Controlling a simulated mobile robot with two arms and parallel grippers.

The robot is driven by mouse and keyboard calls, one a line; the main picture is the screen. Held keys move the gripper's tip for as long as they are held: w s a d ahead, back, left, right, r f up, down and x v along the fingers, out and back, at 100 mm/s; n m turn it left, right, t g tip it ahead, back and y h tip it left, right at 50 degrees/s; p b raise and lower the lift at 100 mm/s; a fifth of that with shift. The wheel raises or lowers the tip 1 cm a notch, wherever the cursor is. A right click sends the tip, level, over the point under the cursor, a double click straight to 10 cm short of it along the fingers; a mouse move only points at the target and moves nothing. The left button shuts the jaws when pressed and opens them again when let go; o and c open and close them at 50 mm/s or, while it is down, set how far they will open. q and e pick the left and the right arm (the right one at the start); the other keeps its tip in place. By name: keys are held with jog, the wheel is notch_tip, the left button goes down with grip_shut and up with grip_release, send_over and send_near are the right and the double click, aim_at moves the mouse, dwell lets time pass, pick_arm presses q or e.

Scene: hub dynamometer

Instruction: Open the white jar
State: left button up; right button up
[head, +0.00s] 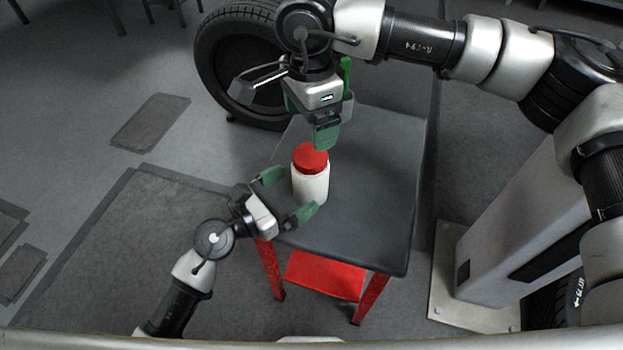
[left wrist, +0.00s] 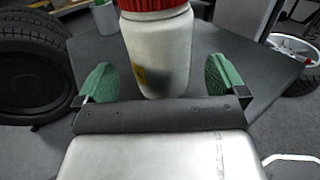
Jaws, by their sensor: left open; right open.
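The white jar (head: 311,186) stands upright on the dark table top (head: 375,195), with its red lid (head: 311,158) on. In the left wrist view the jar body (left wrist: 158,50) is between the fingers, beyond the palm, and its lid (left wrist: 152,5) is cut off by the top edge. My left gripper (head: 287,196) is open, with its green fingers on either side of the jar; the wrist view (left wrist: 160,85) shows a gap at both sides. My right gripper (head: 328,128) is above and just behind the lid, pointing down; one green finger partly hides the other side.
The table has red legs and a red lower shelf (head: 325,274). A large tyre (head: 215,62) stands behind the table at the left. A grey machine column (head: 520,225) is to the right. The table top is otherwise clear to the right of the jar.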

aim_at(311, 179)
pick_arm(q)
jog(key=shift+x, duration=2.55)
